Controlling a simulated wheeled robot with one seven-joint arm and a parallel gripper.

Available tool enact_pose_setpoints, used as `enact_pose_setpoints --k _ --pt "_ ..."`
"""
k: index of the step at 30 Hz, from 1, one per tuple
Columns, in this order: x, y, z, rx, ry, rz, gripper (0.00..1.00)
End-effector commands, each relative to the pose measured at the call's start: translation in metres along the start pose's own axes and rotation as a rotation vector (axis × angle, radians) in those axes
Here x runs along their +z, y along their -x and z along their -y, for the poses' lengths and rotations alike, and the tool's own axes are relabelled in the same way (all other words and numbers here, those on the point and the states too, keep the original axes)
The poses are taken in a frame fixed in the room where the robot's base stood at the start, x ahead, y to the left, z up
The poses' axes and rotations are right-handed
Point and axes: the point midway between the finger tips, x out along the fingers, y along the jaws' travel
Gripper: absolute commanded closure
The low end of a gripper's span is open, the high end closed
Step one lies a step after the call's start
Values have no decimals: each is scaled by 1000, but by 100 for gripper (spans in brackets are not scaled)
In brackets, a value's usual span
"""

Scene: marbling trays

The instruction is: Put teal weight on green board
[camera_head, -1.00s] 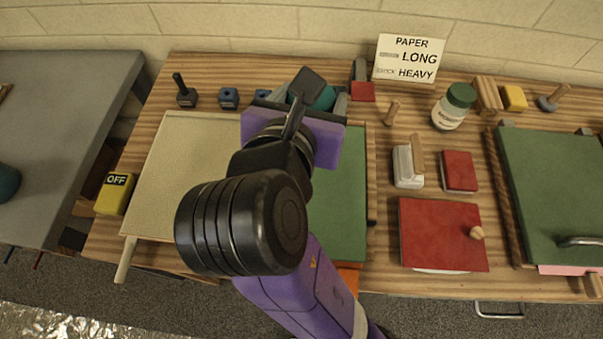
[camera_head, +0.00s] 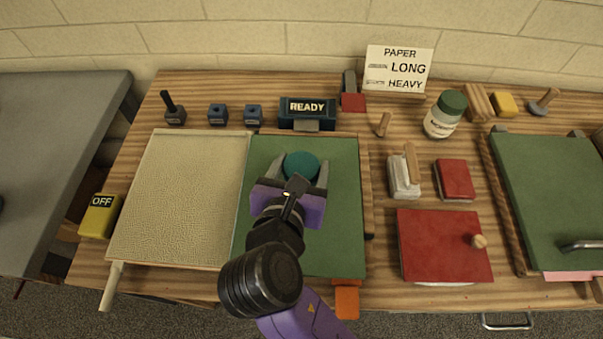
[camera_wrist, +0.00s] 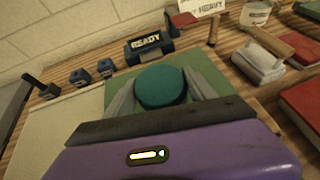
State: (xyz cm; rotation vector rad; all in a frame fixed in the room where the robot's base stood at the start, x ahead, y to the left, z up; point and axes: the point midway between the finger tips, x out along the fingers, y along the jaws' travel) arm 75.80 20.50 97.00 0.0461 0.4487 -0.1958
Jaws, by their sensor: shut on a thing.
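The teal weight (camera_head: 301,165) is a round, flat-topped piece. It also shows in the wrist view (camera_wrist: 160,86). My gripper (camera_head: 302,176) is shut on it, with one grey finger on each side. The green board (camera_head: 335,235) lies under the gripper and weight, to the right of a cream textured tray. The weight is over the far middle part of the board. I cannot tell whether its underside touches the board.
A READY sign block (camera_head: 307,113) stands just behind the board. The cream tray (camera_head: 180,200) is at left, beside a yellow OFF block (camera_head: 100,216). A red-covered tray (camera_head: 435,245), a jar (camera_head: 445,115) and a second green board (camera_head: 555,200) are at right.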

Motion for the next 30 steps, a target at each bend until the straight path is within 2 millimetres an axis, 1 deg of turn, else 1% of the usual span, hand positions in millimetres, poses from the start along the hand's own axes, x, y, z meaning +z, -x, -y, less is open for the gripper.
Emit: enact_pose_setpoints --k 3,6,18,19,20,21,22,30 --pt "-16 -8 0 1 2 1 100" --pt "-24 -12 0 1 1 3 100" --pt "-27 -13 0 1 0 3 100" --pt "-29 -14 0 0 2 -1 32" --pt "-29 -14 0 0 1 -1 26" --pt "-29 -14 0 0 1 -1 18" --pt "-29 -14 0 0 1 -1 14" --pt "-29 -14 0 0 1 0 14"
